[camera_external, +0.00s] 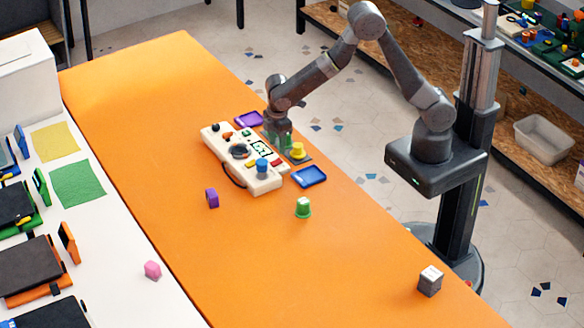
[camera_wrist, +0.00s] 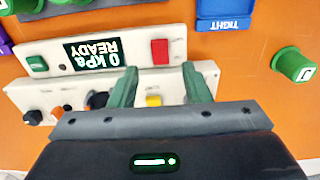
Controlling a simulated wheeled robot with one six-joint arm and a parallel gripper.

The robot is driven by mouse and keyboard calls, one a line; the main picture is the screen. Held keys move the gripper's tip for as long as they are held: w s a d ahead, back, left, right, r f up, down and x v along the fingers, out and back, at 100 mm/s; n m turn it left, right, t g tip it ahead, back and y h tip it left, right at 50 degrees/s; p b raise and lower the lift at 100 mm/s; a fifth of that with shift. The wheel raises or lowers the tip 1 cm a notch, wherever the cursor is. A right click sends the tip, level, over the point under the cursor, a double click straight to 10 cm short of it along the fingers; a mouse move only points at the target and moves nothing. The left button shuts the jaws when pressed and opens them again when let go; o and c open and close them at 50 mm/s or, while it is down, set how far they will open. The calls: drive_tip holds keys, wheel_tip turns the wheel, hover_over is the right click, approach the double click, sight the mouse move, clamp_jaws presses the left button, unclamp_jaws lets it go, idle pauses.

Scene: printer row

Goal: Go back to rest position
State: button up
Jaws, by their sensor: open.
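My gripper (camera_external: 284,138) is over the far edge of a white control panel on the orange table, with the arm bent down from its column. In the wrist view its two green fingers (camera_wrist: 159,72) stand apart with nothing held between them. The control panel (camera_wrist: 110,30) lies below them. Its display (camera_wrist: 91,53) reads "0 kPa READY", upside down. A red button (camera_wrist: 160,51) and a green button (camera_wrist: 37,64) flank the display. A yellow button (camera_wrist: 153,101) shows between the fingers. Whether the fingers touch the panel cannot be told.
Near the panel are a purple tray (camera_external: 249,119), a blue tray (camera_external: 310,176) and a yellow piece (camera_external: 298,150).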

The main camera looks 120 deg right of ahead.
sight(277, 161)
wheel_tip(277, 161, down, 6)
drive_tip(key=shift+r, duration=0.2)
drive_tip(key=shift+r, duration=0.15)
idle(0.4)
